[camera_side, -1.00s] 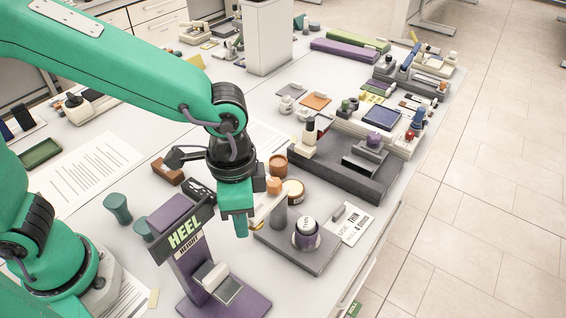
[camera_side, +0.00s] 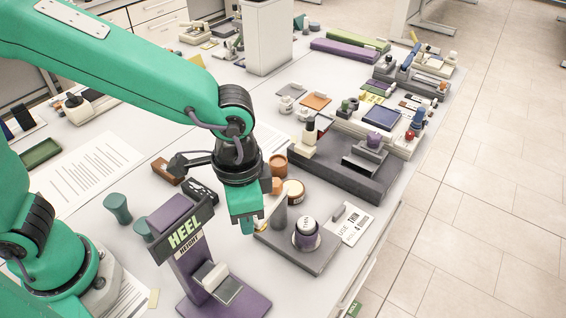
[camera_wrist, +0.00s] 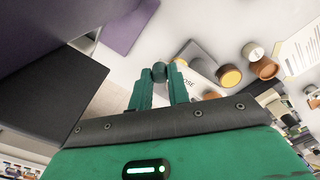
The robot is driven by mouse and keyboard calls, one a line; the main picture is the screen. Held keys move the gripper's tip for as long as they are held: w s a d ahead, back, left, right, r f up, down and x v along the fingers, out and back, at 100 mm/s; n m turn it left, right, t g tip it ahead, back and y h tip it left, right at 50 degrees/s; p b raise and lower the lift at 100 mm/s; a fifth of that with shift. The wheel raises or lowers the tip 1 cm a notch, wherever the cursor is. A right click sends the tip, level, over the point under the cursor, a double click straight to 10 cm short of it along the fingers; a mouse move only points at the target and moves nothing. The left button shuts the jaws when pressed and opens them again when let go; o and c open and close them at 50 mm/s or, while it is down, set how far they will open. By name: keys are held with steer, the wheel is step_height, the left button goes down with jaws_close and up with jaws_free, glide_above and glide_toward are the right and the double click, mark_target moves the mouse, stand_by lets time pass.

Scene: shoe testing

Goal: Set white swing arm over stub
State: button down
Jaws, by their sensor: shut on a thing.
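My gripper (camera_side: 246,226) hangs above the bench, behind the purple heel gauge (camera_side: 236,300) and just left of a grey upright stub (camera_side: 279,218). In the wrist view my gripper (camera_wrist: 159,78) is shut on a small dark round piece (camera_wrist: 159,71) between its fingertips. A pale strip lettered "OSE" (camera_wrist: 207,72) runs beyond the fingers. I cannot tell whether this strip is the white swing arm or whether the round piece belongs to it. The stub stands on a dark grey base (camera_side: 300,256), and my fingers appear apart from it.
A purple and white cylinder (camera_side: 306,234) stands on the same base, to the right. Orange and tan round pots (camera_side: 293,191) stand behind the stub. A larger dark stand (camera_side: 345,172) is farther back. The heel gauge is close in front.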

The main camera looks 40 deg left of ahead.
steer(key=w+d+n, duration=0.9)
steer(key=w+n, duration=0.1)
steer(key=n, duration=0.7)
steer(key=shift+w+d, duration=0.15)
steer(key=shift+w, duration=0.25)
steer(key=c, duration=1.3)
jaws_free()
steer(key=shift+r, duration=0.15)
steer(key=shift+r, duration=3.8)
